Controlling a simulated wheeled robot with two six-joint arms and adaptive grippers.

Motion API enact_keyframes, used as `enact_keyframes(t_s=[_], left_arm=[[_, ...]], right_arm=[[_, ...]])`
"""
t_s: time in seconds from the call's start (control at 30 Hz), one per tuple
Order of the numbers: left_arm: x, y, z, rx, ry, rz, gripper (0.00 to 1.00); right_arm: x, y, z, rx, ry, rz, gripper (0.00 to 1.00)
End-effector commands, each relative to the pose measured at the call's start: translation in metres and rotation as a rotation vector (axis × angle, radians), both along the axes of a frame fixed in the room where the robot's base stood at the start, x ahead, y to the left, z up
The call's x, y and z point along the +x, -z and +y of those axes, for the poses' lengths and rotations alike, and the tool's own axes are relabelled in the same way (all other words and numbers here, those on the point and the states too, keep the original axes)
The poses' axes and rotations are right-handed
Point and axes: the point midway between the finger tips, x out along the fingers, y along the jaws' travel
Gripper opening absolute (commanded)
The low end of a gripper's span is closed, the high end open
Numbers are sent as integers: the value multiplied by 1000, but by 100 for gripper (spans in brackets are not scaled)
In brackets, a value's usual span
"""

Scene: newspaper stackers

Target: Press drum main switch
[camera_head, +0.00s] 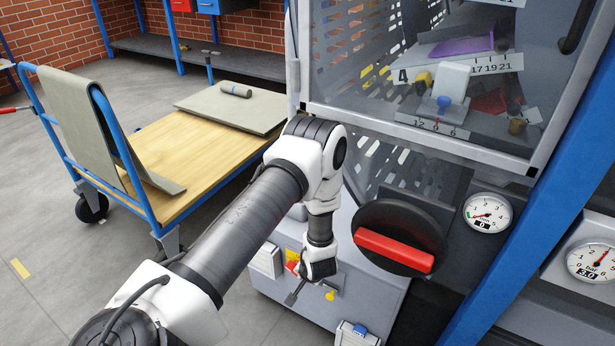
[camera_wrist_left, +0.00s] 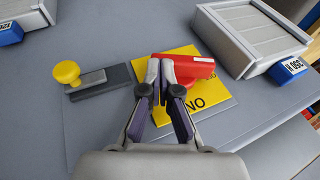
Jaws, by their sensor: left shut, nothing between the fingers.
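A red switch handle (camera_wrist_left: 196,68) sits on a yellow plate (camera_wrist_left: 208,95) with partly hidden black lettering that reads "NO". They are on the grey front panel of the machine (camera_head: 318,275). My left gripper (camera_wrist_left: 160,68) is shut and empty. Its fingertips are in front of the left end of the red handle and overlap it in the left wrist view; I cannot tell whether they touch it. In the head view my left gripper (camera_head: 293,297) points down at this panel, and its arm hides much of the switch. My right gripper is in neither view.
A yellow knob on a dark block (camera_wrist_left: 67,73) is left of the switch. Grey boxes (camera_wrist_left: 250,35) flank it. A black disc with a red bar (camera_head: 393,250) and a pressure gauge (camera_head: 488,213) are to the right. A wooden cart (camera_head: 180,160) stands left.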

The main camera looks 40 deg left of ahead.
Motion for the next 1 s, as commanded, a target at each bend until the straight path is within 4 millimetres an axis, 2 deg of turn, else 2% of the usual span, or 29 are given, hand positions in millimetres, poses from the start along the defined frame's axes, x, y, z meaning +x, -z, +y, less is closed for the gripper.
enact_keyframes(t_s=[0.5, 1.0], left_arm=[[2, 10, 0, -1, 2, -1, 0], [1, 29, 0, -1, 1, -1, 0]], right_arm=[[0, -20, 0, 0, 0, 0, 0], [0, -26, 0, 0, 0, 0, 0]])
